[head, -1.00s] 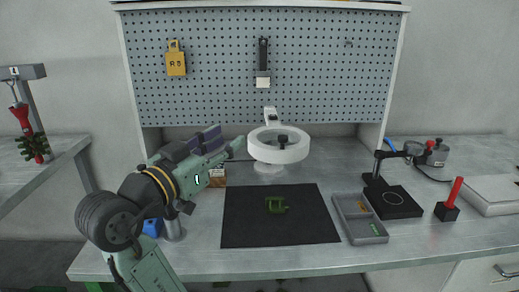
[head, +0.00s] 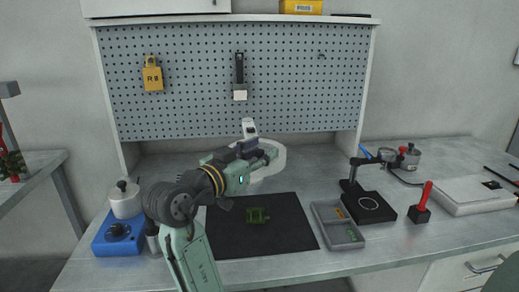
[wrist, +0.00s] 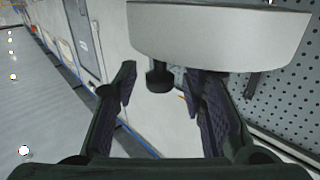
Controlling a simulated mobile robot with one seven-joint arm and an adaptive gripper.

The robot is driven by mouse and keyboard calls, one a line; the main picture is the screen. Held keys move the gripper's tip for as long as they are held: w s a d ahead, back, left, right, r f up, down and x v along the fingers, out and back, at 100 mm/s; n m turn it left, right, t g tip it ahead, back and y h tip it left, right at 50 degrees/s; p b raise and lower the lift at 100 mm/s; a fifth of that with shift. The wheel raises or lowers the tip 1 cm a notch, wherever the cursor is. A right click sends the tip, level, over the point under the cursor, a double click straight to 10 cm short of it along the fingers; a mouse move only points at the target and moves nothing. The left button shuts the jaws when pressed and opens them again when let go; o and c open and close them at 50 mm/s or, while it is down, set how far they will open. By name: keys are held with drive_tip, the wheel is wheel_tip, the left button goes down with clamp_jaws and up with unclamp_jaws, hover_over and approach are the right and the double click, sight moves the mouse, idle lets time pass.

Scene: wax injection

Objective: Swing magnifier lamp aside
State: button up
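The magnifier lamp has a white ring head (head: 281,160) at the back middle of the bench, with a white arm joint (head: 249,127) behind it. My gripper (head: 269,158) is at the ring and hides much of it in the head view. In the wrist view, the white ring (wrist: 215,32) fills the top, and a dark knob (wrist: 159,76) sticks out from it. My gripper (wrist: 162,88) is open, with one finger on each side of the knob. A gap shows on the left; I cannot tell whether the right finger touches the knob.
A grey tray (head: 340,240) and a black stand (head: 370,207) are to the right. A blue unit with a white pot (head: 117,238) is at left. A pegboard (head: 300,90) stands behind.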

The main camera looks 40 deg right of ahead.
drive_tip(key=shift+c, duration=0.2)
clamp_jaws()
idle(0.3)
idle(0.4)
